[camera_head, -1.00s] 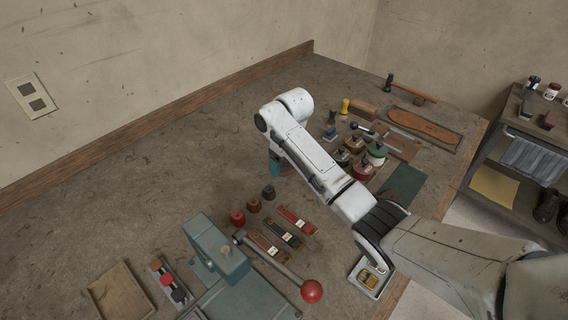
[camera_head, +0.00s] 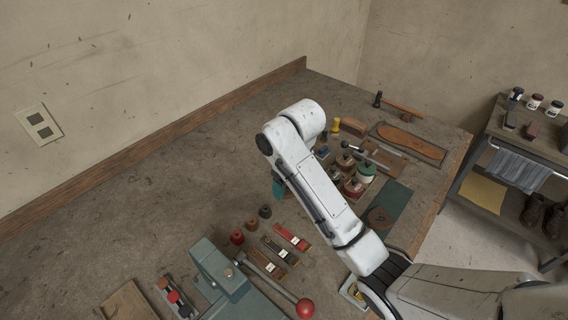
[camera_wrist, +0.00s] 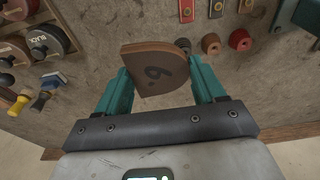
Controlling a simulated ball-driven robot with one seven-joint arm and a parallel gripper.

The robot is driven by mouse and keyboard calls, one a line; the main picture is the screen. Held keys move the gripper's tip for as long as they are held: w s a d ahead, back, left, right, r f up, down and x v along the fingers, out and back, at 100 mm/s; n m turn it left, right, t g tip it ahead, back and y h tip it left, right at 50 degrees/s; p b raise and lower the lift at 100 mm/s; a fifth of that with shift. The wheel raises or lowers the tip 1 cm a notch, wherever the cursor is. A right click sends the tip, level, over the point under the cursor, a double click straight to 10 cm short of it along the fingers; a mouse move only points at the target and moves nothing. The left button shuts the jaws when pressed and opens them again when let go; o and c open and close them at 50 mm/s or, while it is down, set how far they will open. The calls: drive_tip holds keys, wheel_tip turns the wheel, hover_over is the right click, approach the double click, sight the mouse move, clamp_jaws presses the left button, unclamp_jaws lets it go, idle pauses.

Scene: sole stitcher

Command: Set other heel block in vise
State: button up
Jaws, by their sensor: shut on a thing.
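My gripper (camera_wrist: 162,82) has teal fingers, shut on a brown heel block (camera_wrist: 152,62) with a dark figure marked on its face. The block is held tilted above the bench in the wrist view. In the head view only a teal part of my gripper (camera_head: 279,187) shows behind my arm, and the block is hidden. I cannot surely make out a vise. A metal bar with a dark knob (camera_head: 366,155) lies on a wooden piece at the back right of the bench, right of my gripper.
A green press with a red-ball lever (camera_head: 305,307) stands at the front. Red, black and brown strips (camera_head: 291,237) and small spools (camera_head: 251,223) lie near it. Lidded pots (camera_head: 354,187) and a green mat (camera_head: 398,199) are at right. The bench's left side (camera_head: 150,205) is clear.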

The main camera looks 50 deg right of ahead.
sight(290, 197)
drive_tip(key=shift+s+a+r+p, duration=0.15)
drive_tip(key=shift+s+a+r, duration=0.1)
drive_tip(key=shift+s+r, duration=0.25)
drive_tip(key=shift+s+a+r+p, duration=0.15)
drive_tip(key=shift+s+a+r, duration=0.1)
drive_tip(key=shift+s, duration=0.3)
drive_tip(key=shift+s+a, duration=0.35)
drive_tip(key=shift+s, duration=0.05)
drive_tip(key=shift+a, duration=0.1)
